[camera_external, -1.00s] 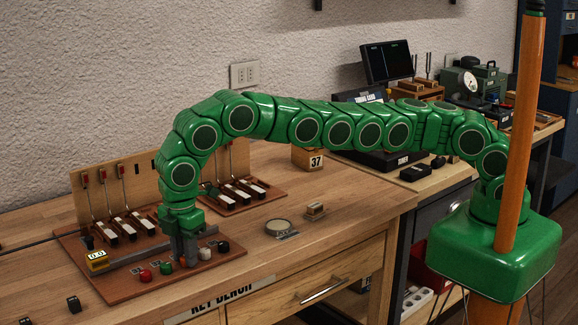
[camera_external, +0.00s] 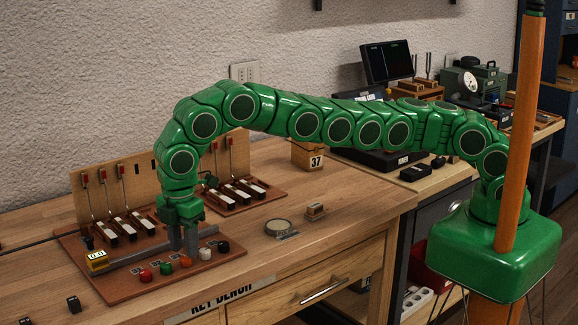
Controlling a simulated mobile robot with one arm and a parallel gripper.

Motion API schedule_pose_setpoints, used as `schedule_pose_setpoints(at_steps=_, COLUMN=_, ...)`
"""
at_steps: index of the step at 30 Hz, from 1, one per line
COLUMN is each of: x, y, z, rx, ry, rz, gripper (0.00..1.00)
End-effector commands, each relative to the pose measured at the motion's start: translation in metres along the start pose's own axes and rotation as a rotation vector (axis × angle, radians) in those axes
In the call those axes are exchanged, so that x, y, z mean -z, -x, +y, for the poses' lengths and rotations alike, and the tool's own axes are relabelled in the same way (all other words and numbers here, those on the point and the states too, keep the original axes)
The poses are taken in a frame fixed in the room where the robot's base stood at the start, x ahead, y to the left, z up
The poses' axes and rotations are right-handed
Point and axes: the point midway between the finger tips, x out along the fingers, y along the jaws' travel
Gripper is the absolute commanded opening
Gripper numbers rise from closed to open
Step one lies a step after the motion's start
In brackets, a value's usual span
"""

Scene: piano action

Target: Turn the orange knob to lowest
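The orange knob (camera_external: 185,262) is a small round knob in the row along the front edge of the brown board (camera_external: 120,290). My gripper (camera_external: 182,250) points straight down just above and behind the knob. Its two grey fingers look apart with nothing between them, and the knob shows below their tips. The knob's turn angle is too small to read.
A red knob (camera_external: 145,275) and a green knob (camera_external: 166,268) are left of the orange one; a white knob (camera_external: 205,253) and a black knob (camera_external: 223,246) are right. A round tin (camera_external: 279,227) lies farther right. The bench front right is clear.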

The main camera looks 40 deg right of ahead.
Motion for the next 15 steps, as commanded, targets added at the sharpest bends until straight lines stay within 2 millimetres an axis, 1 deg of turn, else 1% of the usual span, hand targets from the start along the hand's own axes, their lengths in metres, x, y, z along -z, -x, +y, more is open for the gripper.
schedule_pose_setpoints(at_steps=1, x=0.001, y=0.009, z=0.001, rx=-0.002, ry=-0.001, rz=0.002, gripper=0.38)
schedule_pose_setpoints(at_steps=6, x=0.001, y=0.033, z=0.0, rx=-0.001, ry=-0.001, rz=0.002, gripper=0.38)
schedule_pose_setpoints(at_steps=12, x=0.0, y=0.049, z=0.0, rx=-0.001, ry=0.0, rz=0.0, gripper=0.38)
schedule_pose_setpoints(at_steps=15, x=0.0, y=0.053, z=0.0, rx=-0.001, ry=0.0, rz=0.001, gripper=0.38)
